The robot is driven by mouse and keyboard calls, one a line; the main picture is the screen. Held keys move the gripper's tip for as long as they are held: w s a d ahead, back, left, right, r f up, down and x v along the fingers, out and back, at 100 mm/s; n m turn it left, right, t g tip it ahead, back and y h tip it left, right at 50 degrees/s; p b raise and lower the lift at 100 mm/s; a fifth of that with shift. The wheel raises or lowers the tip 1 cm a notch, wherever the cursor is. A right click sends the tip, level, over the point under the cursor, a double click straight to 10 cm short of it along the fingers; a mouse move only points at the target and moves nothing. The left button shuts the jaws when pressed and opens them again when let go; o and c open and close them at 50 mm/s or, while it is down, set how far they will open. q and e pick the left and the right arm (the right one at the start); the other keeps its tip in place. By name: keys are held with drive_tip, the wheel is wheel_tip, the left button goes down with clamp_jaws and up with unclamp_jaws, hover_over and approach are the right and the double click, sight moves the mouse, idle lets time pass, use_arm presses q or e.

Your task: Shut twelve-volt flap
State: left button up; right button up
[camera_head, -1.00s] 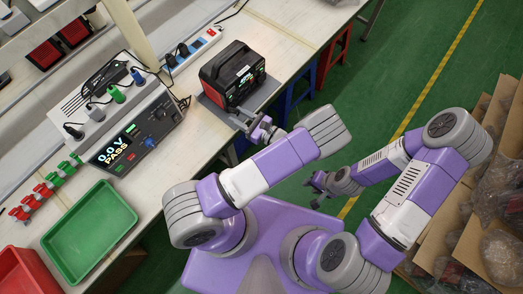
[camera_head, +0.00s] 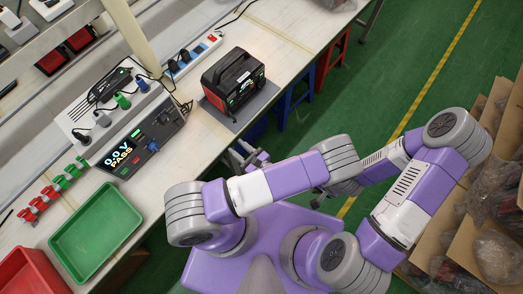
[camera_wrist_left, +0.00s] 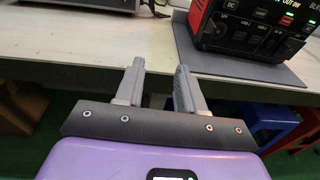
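The power station (camera_head: 233,80), a black and red box with a carry handle and a lit display, stands upright on a grey mat (camera_head: 232,120) on the bench. In the left wrist view its lower front (camera_wrist_left: 255,28) shows at the top right, with small labelled ports. I cannot make out the twelve-volt flap or its state. My left gripper (camera_head: 246,154) is off the bench's front edge, apart from the station. In the left wrist view its two fingers (camera_wrist_left: 158,88) are spread with nothing between them. My right gripper (camera_head: 318,194) is partly hidden by my left arm.
A tester (camera_head: 140,145) reading "0.0 V PASS" stands left of the station, with cables and a power strip (camera_head: 192,58) behind. A green tray (camera_head: 97,232) and a red tray (camera_head: 32,275) are at the lower left. Stools (camera_head: 292,100) stand under the bench.

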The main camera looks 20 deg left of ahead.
use_arm(q)
drive_tip(key=s+d+f+n+g+h, duration=0.3)
drive_tip(key=s+n+g+h, duration=0.1)
drive_tip(key=s+g, duration=0.2)
drive_tip(key=s+d+f+n+g+h, duration=0.2)
drive_tip(key=s+f+n+g+h, duration=0.25)
drive_tip(key=s+g, duration=0.2)
drive_tip(key=d+n+h+p, duration=0.1)
drive_tip(key=d+n+h, duration=0.2)
drive_tip(key=d, duration=0.4)
drive_tip(key=shift+r+n+h, duration=0.15)
drive_tip(key=shift+n+h, duration=0.2)
drive_tip(key=shift+h, duration=0.4)
drive_tip(key=shift+g, duration=0.25)
